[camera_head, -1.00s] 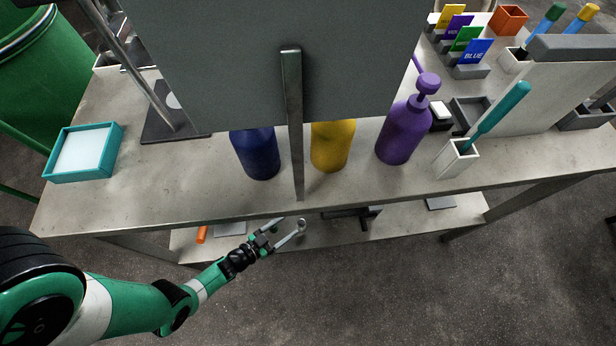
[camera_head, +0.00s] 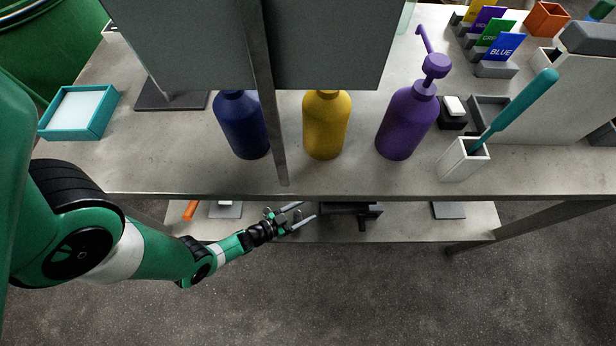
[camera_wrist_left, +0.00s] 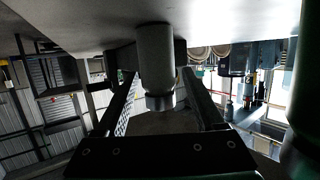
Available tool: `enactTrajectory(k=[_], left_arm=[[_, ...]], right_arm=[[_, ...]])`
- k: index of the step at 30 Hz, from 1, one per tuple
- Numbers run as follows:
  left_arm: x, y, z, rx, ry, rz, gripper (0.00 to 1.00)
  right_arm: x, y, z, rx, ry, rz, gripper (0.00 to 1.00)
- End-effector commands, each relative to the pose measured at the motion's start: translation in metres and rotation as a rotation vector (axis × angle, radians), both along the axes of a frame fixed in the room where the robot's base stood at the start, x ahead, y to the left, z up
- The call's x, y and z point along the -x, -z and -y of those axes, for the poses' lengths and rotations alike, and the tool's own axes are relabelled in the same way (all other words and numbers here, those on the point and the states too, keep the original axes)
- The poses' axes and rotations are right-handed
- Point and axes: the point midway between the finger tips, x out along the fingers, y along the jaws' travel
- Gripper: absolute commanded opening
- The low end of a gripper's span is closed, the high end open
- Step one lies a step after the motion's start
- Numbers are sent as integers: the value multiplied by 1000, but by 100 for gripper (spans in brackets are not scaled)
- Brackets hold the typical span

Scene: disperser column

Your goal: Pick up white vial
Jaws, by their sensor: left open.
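A pale grey-white cylinder with a banded end, seemingly the white vial (camera_wrist_left: 155,58), shows in the left wrist view. One end meets a pale surface at the top of that picture, and its banded end lies between my finger bars. My left gripper (camera_head: 308,211) is open at the lower shelf in the head view, fingers pointing right. In the left wrist view its two fingers (camera_wrist_left: 160,88) stand apart on either side of the cylinder, with a visible gap on each side. I cannot make out the vial in the head view. My right gripper is not in view.
The upper table (camera_head: 345,178) overhangs the lower shelf (camera_head: 410,225). A metal post (camera_head: 268,110) stands near its front edge. Blue (camera_head: 242,125), yellow (camera_head: 326,125) and purple (camera_head: 408,122) bottles stand on top. A dark fixture (camera_head: 350,209) sits just right of my fingers.

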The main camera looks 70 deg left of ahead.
Motion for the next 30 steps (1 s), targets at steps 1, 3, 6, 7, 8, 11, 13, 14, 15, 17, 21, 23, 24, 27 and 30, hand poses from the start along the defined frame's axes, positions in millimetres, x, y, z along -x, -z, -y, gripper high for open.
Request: enactTrajectory(k=[1,3,6,7,8,11,13,14,15,17,21,23,24,27,30], left_arm=[[0,3,-2,0,-6,0,70],[0,2,-3,0,-9,-1,70],[0,2,-3,1,-9,-1,70],[0,2,-3,1,-9,-1,70],[0,2,-3,1,-9,-1,68],[0,2,-3,1,-9,-1,50],[0,2,-3,1,-9,-1,38],[0,2,-3,0,-9,0,32],[0,2,-3,0,-9,0,25],[0,2,-3,1,-8,0,14],[0,2,-3,1,-8,0,0],[0,2,-3,1,-8,0,0],[0,1,-3,1,-8,0,0],[0,1,-3,1,-8,0,0],[-1,-2,-3,1,-8,0,0]], right_arm=[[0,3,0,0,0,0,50],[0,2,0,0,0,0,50],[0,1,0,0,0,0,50],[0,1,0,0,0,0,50],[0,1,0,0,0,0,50],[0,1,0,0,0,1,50],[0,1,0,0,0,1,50],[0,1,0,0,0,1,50],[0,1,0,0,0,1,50],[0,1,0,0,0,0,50],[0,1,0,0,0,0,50],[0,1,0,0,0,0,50],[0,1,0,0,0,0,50],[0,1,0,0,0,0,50],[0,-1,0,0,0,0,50]])
